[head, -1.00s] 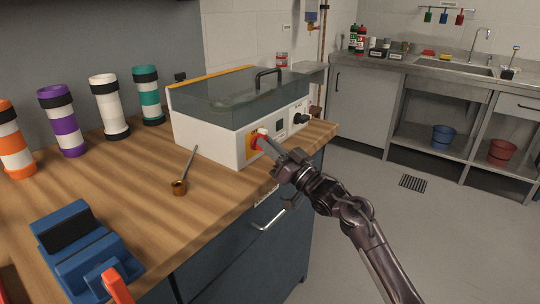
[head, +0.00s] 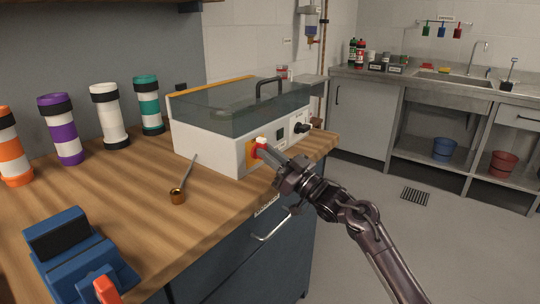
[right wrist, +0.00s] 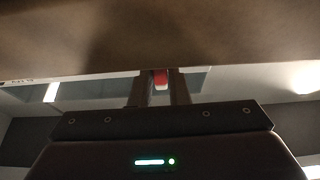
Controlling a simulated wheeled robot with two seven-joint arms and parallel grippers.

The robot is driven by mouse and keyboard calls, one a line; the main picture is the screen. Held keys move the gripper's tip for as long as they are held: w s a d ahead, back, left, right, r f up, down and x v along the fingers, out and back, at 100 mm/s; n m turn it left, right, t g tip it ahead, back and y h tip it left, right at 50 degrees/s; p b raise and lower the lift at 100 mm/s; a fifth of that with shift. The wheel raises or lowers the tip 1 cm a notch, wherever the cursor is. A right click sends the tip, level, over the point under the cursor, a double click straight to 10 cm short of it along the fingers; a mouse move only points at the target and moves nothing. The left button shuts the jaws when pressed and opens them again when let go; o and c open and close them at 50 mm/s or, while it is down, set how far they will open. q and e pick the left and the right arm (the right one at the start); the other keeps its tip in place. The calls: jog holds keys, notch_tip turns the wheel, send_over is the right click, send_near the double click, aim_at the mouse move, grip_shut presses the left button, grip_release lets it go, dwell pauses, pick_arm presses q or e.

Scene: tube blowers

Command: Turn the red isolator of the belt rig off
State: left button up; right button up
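The belt rig (head: 210,146) is a white box with a clear smoky cover and black handle on the wooden bench. Its red isolator (head: 259,148) is a red knob with a white end on a yellow plate at the front left. My right gripper (head: 272,156) is at the isolator, its fingers on either side of the knob. In the right wrist view the red and white knob (right wrist: 160,79) fills the narrow gap between the fingers, which look shut on it. The fingers partly hide the knob in the head view. My left gripper is not in view.
Orange, purple, white and green banded tubes (head: 109,112) stand at the back left of the bench. A blue fixture (head: 70,255) with an orange-red lever is at the front left. A small copper cup with a rod (head: 178,195) lies before the rig. A black knob (head: 301,128) is right of the isolator.

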jog(key=o, duration=0.4)
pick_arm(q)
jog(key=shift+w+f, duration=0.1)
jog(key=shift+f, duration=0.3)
pick_arm(e)
jog(key=v, duration=0.7)
jog(key=shift+s+d+f, duration=0.15)
jog(key=shift+s+d, duration=0.05)
jog(key=shift+d, duration=0.15)
